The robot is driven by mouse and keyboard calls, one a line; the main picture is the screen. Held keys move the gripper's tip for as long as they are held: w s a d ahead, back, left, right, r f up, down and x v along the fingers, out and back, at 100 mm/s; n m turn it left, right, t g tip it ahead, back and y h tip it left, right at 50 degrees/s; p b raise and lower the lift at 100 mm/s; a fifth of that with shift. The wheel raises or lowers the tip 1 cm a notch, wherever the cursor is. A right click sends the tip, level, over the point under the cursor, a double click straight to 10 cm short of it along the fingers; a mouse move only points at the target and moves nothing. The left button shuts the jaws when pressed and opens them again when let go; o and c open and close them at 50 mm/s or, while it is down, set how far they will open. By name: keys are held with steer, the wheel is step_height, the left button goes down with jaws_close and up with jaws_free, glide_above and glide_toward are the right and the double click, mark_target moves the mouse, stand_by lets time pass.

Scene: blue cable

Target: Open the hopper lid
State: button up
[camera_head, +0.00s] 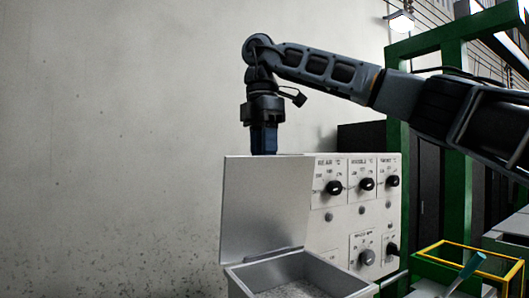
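The hopper (330,277) is a grey metal box at the bottom centre, with pale grainy material inside. Its lid (262,208) stands open, raised roughly upright at the back of the box, with its flat face towards the camera. My gripper (264,142) points down at the lid's upper edge. Its dark blue lower end reaches that edge, and the tips seem hidden behind the lid. I cannot tell whether it touches the lid or whether its fingers are open or shut.
A white control panel (377,222) with several black knobs stands right of the lid. A green frame (397,130) rises behind it. A yellow-edged green bin (462,275) with a teal-handled tool (468,268) is at lower right. The left side before the wall is clear.

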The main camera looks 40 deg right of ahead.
jaws_close()
stand_by(0.6)
